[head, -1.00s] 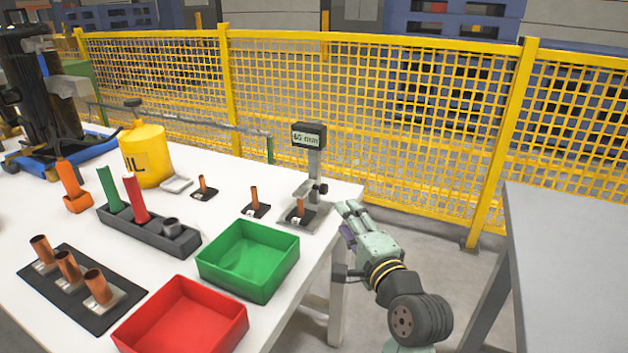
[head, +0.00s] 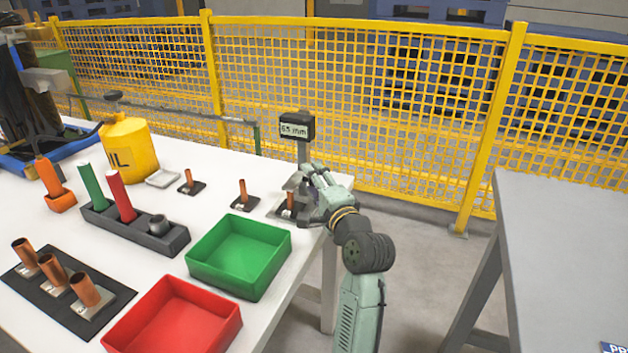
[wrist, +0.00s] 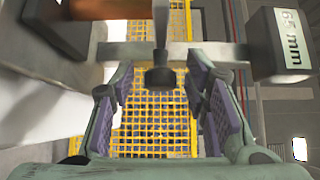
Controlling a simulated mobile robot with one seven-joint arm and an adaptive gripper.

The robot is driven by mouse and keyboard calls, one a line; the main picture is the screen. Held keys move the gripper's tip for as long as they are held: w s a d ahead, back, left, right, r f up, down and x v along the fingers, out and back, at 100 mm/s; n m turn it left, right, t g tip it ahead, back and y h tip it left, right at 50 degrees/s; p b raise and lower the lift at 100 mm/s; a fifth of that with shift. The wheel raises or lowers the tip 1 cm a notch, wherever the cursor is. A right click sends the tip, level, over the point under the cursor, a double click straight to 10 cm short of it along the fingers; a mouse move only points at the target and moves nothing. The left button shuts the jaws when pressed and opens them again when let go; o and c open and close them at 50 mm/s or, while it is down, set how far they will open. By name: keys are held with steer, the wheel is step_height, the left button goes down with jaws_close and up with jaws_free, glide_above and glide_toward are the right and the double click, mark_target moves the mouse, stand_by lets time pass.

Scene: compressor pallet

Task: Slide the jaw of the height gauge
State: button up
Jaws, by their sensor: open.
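My gripper (head: 308,182) is at the gauge's column. Its purple-padded fingers (wrist: 164,100) are open, one on each side of the knob. I cannot tell whether they touch it.
A green tray (head: 240,255) and a red tray (head: 172,318) stand at the table's front. A dark holder (head: 140,228) with coloured markers, an oil can (head: 130,148) and more copper tubes are to the left. The yellow mesh fence (head: 400,120) is close behind the gauge.

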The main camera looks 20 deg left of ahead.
steer(key=shift+w+a, duration=0.1)
steer(key=shift+c, duration=0.2)
jaws_close()
stand_by(0.4)
stand_by(0.3)
